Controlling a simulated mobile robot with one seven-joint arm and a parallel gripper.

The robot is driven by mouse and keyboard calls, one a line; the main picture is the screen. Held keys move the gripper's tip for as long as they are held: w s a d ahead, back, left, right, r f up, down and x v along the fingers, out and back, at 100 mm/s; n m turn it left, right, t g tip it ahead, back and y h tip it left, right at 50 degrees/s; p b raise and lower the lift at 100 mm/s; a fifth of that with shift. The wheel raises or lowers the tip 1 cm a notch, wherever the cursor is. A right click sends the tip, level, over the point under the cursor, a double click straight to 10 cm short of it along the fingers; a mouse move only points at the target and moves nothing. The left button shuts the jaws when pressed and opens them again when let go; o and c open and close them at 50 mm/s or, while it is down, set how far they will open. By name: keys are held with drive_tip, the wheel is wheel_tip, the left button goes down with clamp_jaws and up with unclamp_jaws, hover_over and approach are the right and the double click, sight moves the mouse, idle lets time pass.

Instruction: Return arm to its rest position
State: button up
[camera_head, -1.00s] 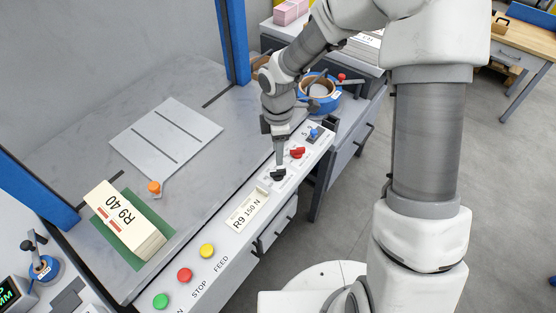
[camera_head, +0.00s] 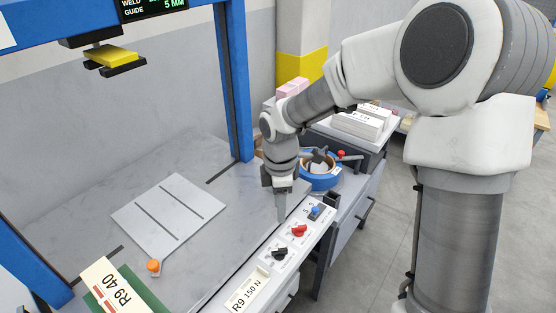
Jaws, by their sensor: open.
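My gripper (camera_head: 281,208) points down above the far part of the control panel (camera_head: 255,262), at the edge of the grey machine table. It looks empty. The gap between its fingers is hard to see from this side. The black knob (camera_head: 280,253) and the red knob (camera_head: 299,231) are just below and to the right of the fingertips, apart from them. My arm reaches in from the right, bent at the elbow.
A blue strap roll (camera_head: 320,178) stands close behind my gripper. Blue machine posts (camera_head: 236,90) rise beside the table. An orange knob (camera_head: 153,265) stands by a grey plate (camera_head: 168,214). Floor is free at right.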

drive_tip(key=s+d+r+m+t+h, duration=0.1)
drive_tip(key=s+d+r+m, duration=0.25)
drive_tip(key=r, duration=0.25)
drive_tip(key=s+d+r+m+t, duration=0.1)
drive_tip(key=s+d+r+m, duration=0.2)
drive_tip(key=d+r+m, duration=0.15)
drive_tip(key=s+d+r+m+t, duration=0.1)
drive_tip(key=s+d+r+m, duration=0.1)
drive_tip(key=s+m, duration=0.3)
drive_tip(key=s+d+r+m+t+y, duration=0.1)
drive_tip(key=s+d+r+m+t, duration=0.1)
drive_tip(key=s+r+m, duration=0.3)
drive_tip(key=shift+s+d+m+t, duration=0.3)
drive_tip(key=shift+s+m, duration=0.4)
drive_tip(key=shift+s, duration=0.55)
